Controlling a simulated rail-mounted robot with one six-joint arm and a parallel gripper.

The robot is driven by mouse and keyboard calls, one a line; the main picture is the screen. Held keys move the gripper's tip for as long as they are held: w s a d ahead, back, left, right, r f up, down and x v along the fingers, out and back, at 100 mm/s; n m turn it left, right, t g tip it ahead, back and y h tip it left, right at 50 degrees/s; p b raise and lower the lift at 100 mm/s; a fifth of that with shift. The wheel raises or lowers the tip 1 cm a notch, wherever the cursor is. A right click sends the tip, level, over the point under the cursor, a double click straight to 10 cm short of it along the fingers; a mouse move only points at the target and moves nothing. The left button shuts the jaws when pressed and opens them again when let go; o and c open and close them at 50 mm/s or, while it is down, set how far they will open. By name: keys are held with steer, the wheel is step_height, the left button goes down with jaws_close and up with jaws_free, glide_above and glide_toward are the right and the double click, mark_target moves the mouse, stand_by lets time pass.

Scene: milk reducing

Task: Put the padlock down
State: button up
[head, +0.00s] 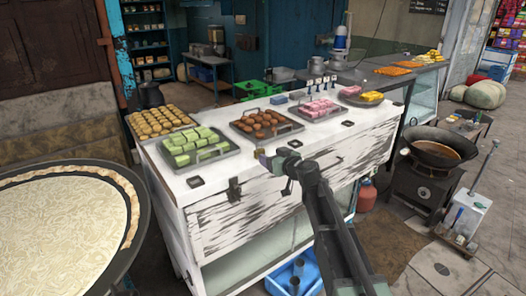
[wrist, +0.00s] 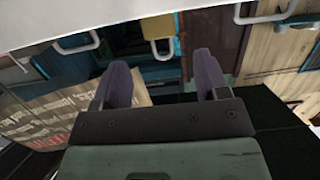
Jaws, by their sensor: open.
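In the wrist view, a small tan-yellow block with a metal loop (wrist: 157,27), which looks like the padlock, shows at the top, beyond my fingertips and roughly in line with the gap between them. My gripper (wrist: 163,68) is open, with its two dark purple-grey fingers apart and nothing held between them. In the head view my gripper (head: 270,160) is at the front edge of the white counter (head: 222,179). I cannot make out the padlock clearly in the head view; whether it touches anything is unclear.
Trays of green sweets (head: 197,147), brown balls (head: 265,123) and pink sweets (head: 318,108) stand behind my gripper. A dark latch (head: 234,189) is on the cart's front. A large pan (head: 65,225) is at left, a wok (head: 438,148) at right.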

steer(key=s+d+f+m+g+h, duration=0.2)
steer(key=s+d, duration=0.4)
steer(key=s, duration=0.5)
steer(key=s+d+f+m+g+h, duration=0.3)
steer(key=s+d+f+g+h, duration=0.2)
steer(key=s, duration=0.6)
steer(key=s+d+f+m+g+h, duration=0.3)
steer(key=s+d+f+g, duration=0.2)
steer(key=s+d+f, duration=0.2)
steer(key=s+d, duration=0.2)
steer(key=s, duration=0.2)
steer(key=shift+s, duration=0.4)
steer(key=shift+c, duration=0.2)
